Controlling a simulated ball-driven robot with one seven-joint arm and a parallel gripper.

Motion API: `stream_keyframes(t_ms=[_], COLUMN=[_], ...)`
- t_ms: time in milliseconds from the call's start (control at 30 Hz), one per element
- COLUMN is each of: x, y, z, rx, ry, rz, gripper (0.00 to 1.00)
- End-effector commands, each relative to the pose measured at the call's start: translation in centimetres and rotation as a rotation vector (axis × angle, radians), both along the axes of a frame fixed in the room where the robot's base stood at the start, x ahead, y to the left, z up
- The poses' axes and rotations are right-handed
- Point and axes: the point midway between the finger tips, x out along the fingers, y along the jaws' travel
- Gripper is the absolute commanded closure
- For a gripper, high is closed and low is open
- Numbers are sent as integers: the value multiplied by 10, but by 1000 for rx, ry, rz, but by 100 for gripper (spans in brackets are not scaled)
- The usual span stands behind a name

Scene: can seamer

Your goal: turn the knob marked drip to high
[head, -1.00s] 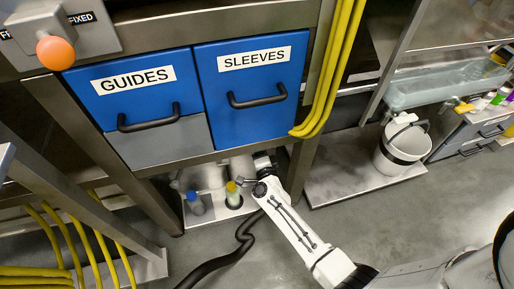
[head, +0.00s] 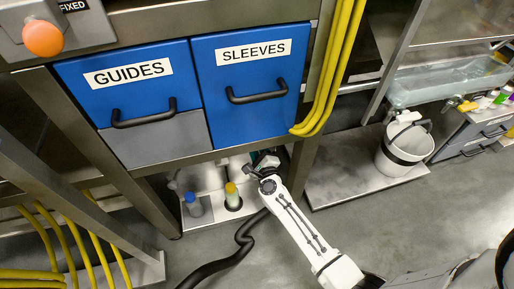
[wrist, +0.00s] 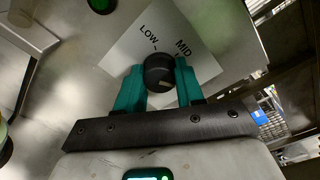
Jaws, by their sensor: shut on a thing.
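A black round knob (wrist: 158,72) sits on a pale panel in the wrist view, with a white label plate (wrist: 205,30) behind it. The plate reads LOW and MID; I see no word HIGH or drip. A small light mark shows on the knob, but which setting it points to is unclear. My gripper (wrist: 159,80) has its two teal fingers on either side of the knob and is shut on it. In the head view my gripper (head: 258,163) is under the drawer cabinet, partly hidden, and the knob cannot be made out.
Blue drawers marked GUIDES (head: 128,82) and SLEEVES (head: 250,80) hang above my gripper. Blue-capped (head: 193,203) and yellow-capped bottles (head: 232,196) stand low beside it. A black hose (head: 225,262) lies on the floor. A white bucket (head: 403,150) stands on the right.

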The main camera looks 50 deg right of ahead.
Motion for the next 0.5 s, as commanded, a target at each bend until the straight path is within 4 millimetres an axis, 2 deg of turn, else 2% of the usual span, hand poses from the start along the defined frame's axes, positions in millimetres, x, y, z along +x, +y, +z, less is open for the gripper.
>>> stream_keyframes(t_ms=[500], x=[-1], y=[0], z=[-2], rx=[44], ry=[-25], rz=[-1], gripper=[93])
